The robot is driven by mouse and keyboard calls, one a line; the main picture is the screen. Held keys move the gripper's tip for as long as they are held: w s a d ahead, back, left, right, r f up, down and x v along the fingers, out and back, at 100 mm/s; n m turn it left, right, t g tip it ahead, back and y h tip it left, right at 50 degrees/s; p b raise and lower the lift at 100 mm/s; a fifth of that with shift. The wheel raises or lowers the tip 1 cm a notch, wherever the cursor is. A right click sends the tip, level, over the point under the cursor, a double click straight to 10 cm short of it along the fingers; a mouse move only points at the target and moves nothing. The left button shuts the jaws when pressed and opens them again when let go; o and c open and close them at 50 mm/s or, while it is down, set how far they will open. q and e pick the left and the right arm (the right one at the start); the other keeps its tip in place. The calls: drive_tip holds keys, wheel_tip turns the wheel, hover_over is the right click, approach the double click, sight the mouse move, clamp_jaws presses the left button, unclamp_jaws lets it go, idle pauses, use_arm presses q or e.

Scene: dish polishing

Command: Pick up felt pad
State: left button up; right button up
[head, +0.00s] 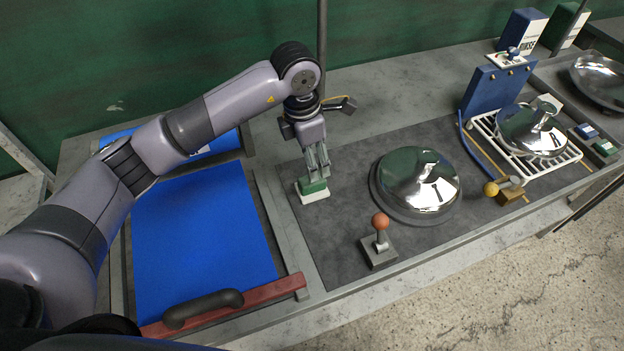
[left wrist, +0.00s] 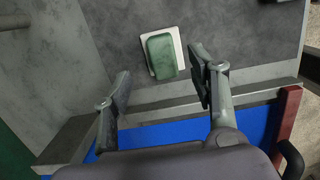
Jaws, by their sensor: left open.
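The felt pad (head: 313,190) is a small block with a green top and a white base. It lies on the dark grey mat near the mat's left edge. My left gripper (head: 318,170) points down just above it in the head view, and its fingers cover part of the pad's far side. In the left wrist view the felt pad (left wrist: 162,55) lies beyond the two spread fingertips of the left gripper (left wrist: 160,88), with nothing between them. The right gripper is not in view.
A shiny domed dish (head: 418,180) and an orange-knobbed lever (head: 380,243) stand right of the pad. A second dish (head: 531,128) sits on a white rack. A blue panel (head: 200,235) with a red bar (head: 225,316) lies to the left.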

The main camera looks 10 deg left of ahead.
sight(312, 185)
use_arm(q)
wheel_tip(312, 185, down, 3)
drive_tip(key=shift+w+d+r, duration=0.15)
drive_tip(key=f+p, duration=0.3)
drive_tip(key=f, duration=0.1)
drive_tip(key=shift+s, duration=0.35)
drive_tip(key=shift+w+f, duration=0.1)
drive_tip(key=shift+f, duration=0.55)
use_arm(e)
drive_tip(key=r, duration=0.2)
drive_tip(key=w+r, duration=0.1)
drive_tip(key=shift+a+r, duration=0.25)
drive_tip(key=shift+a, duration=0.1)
use_arm(q)
drive_tip(key=shift+c, duration=0.5)
clamp_jaws()
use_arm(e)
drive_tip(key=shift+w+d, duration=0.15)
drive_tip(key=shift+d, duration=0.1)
